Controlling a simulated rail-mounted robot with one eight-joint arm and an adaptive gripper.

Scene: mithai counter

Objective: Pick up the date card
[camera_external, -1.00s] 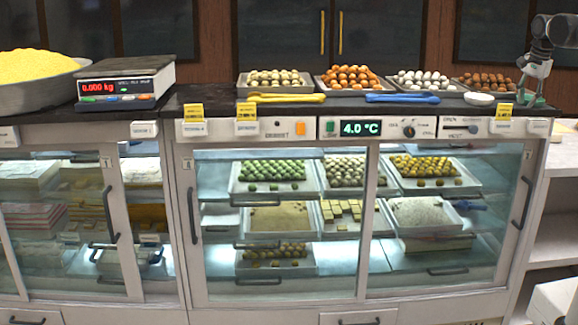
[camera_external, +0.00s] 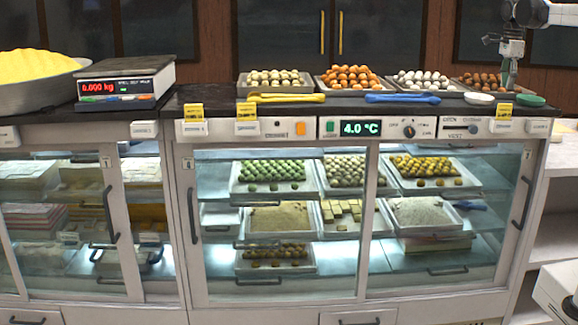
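Small yellow cards stand along the counter's front edge: one at the left (camera_external: 194,112), one beside it (camera_external: 247,110) and one at the right (camera_external: 504,111). White cards sit on the front panel below, such as one at the left (camera_external: 193,129) and one at the far right (camera_external: 538,127). Their print is too small to read, so I cannot tell which is the date card. My gripper (camera_external: 507,82) points down above the back right of the counter, over or behind the brown sweets, apart from the cards. Its fingers are too small to judge their opening.
Trays of sweets, such as the orange ones (camera_external: 350,78), line the counter's back. A scale (camera_external: 125,80) stands left. Glass closes the display below.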

